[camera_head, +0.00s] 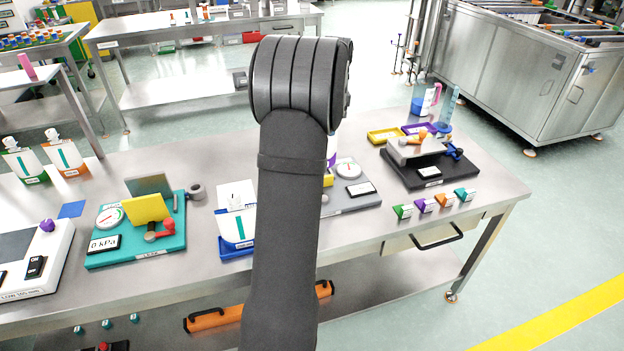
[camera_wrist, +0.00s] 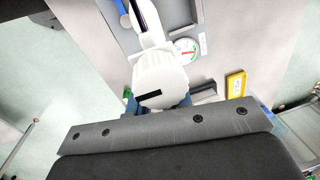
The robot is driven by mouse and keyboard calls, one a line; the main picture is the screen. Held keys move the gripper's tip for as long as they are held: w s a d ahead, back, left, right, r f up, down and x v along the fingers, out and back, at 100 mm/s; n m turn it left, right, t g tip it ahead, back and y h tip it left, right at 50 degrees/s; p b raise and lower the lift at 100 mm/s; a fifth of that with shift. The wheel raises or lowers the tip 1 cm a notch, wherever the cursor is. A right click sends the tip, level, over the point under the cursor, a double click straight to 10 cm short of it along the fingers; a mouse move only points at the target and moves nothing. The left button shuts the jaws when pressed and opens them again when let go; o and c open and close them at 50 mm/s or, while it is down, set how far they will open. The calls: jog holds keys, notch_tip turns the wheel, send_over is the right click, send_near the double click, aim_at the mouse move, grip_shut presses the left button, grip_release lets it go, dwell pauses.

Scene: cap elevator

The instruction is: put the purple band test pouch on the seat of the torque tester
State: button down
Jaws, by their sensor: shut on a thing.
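A white cap, which I take to be the top of the purple band test pouch (camera_wrist: 162,76), is held upright-looking in my gripper (camera_wrist: 158,104) in the wrist view. The jaws are shut on it, and their tips are mostly hidden. In the head view my arm hides the gripper and most of the pouch; a white and purple sliver (camera_head: 331,150) shows beside the arm. The grey device with a round gauge, apparently the torque tester (camera_head: 364,199), is partly hidden behind my arm. Its gauge (camera_wrist: 187,48) shows beyond the cap in the wrist view. I cannot tell whether the pouch touches the seat.
A teal tester (camera_head: 180,248) with a yellow plate stands left, and a black-based device (camera_head: 445,178) right. A white pouch on a blue stand (camera_head: 238,228) is just left of my arm. Several small coloured tags (camera_head: 427,205) line the front right edge. A yellow block (camera_wrist: 236,85) is beside the cap.

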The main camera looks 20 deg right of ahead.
jog(key=s+d, duration=0.2)
jog(key=d, duration=0.4)
jog(key=w+a+f, duration=0.6)
jog(key=w+f, duration=0.3)
jog(key=f, duration=0.1)
jog(key=shift+f, duration=0.25)
jog(key=c, duration=1.3)
grip_release()
notch_tip(320, 180, up, 12)
jog(key=s, duration=0.1)
jog(key=shift+s, duration=0.3)
